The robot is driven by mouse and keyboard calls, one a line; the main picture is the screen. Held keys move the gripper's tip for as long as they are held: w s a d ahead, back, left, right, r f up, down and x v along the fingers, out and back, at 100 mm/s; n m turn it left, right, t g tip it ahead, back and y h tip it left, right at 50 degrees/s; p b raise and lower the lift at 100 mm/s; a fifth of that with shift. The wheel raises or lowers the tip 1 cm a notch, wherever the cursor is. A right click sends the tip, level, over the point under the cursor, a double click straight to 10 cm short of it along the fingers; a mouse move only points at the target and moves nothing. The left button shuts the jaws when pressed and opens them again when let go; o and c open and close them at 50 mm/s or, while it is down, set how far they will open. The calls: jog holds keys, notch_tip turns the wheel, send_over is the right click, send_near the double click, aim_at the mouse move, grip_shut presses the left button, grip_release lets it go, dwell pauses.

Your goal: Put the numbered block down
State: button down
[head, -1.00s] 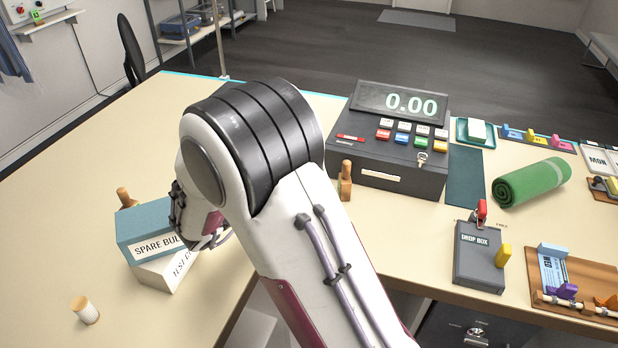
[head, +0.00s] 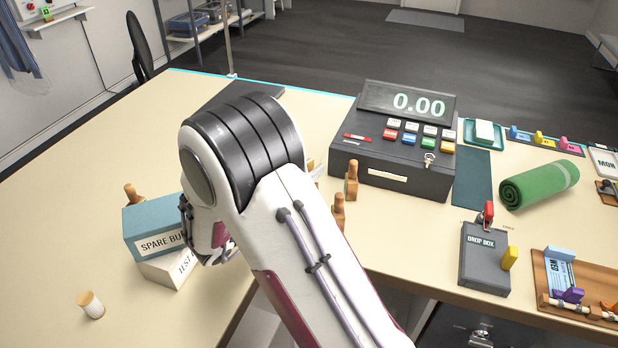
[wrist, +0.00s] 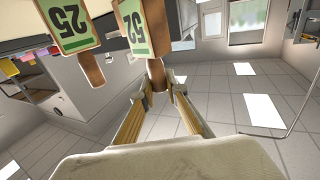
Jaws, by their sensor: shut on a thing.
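In the wrist view my gripper (wrist: 160,96) is shut on the wooden peg handle (wrist: 156,75) of a numbered block (wrist: 132,30). The block has a green face with dark digits, upside down in this view; I cannot read them surely. A second green-faced block (wrist: 68,22) with a similar peg, seeming to read 25, is beside it to the left. I cannot tell whether the held block touches a surface. In the head view my arm hides the gripper and held block.
A teal spare-bulb box (head: 152,228) sits on a white box (head: 168,270) at left. Wooden pegs (head: 351,180) stand by the register (head: 395,145). A small capped jar (head: 91,305) stands front left. The drop box (head: 485,258) is at right. Left tabletop (head: 90,190) is mostly bare.

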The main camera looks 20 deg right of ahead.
jog(key=shift+f, duration=1.05)
jog(key=shift+f, duration=0.15)
jog(key=c, duration=2)
grip_release()
jog(key=v, duration=0.5)
jog(key=shift+r, duration=3.65)
